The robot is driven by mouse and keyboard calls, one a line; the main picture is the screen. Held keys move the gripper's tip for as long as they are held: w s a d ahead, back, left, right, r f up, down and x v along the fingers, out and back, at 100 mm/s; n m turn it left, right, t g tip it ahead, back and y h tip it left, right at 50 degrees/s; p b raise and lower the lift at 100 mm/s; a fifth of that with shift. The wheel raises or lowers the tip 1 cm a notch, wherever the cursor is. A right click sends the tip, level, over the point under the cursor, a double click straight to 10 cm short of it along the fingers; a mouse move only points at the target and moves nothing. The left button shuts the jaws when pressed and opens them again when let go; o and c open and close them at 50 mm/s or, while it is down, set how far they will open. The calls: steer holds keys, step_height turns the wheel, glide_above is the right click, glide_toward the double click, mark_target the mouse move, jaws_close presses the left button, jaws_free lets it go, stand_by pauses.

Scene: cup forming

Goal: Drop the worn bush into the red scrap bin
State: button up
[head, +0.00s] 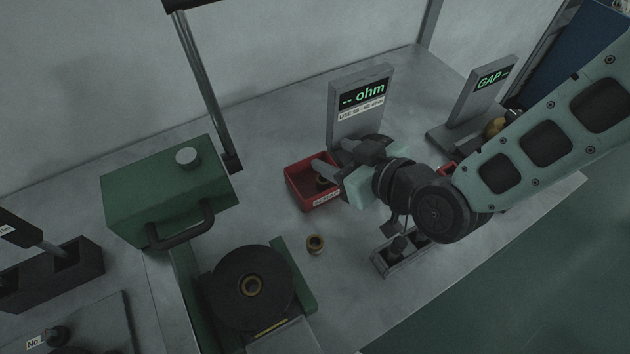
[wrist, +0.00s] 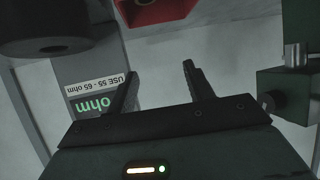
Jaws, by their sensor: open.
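The red scrap bin (head: 298,188), labelled SCRAP, stands on the bench in front of the ohm display. A dark, rounded thing (head: 322,183) shows inside it, partly hidden by a finger; I cannot tell for certain if it is the worn bush. My gripper (head: 330,156) is over the bin's right rear side, its fingers apart. In the wrist view my gripper (wrist: 158,75) is open with nothing between its fingers, and part of the red bin (wrist: 150,14) shows beyond.
The ohm display (head: 357,118) stands close behind my gripper. A green box with a handle (head: 165,190) is at left, and the black disc (head: 225,290) is at front. A small grey holder (head: 385,262) lies below my arm. The GAP display (head: 478,95) stands at back right.

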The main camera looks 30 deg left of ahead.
steer(key=v, duration=0.5)
steer(key=shift+d+b, duration=0.1)
steer(key=shift+b, duration=0.25)
steer(key=shift+r, duration=0.1)
steer(key=s+d+r+m+g+h, duration=0.1)
steer(key=d+h, duration=0.3)
steer(key=d, duration=0.4)
steer(key=s+d+r+m+g+h, duration=0.1)
steer(key=s+d+r+m+h, duration=0.2)
steer(key=d, duration=0.6)
steer(key=s+d+r+m+g+h, duration=0.1)
steer(key=s+d+r+m+h, duration=0.2)
steer(key=d, duration=0.6)
steer(key=shift+d+r+g+h, duration=0.3)
steer(key=shift+r+h, duration=0.15)
steer(key=shift+h, duration=0.45)
steer(key=shift+a, duration=0.1)
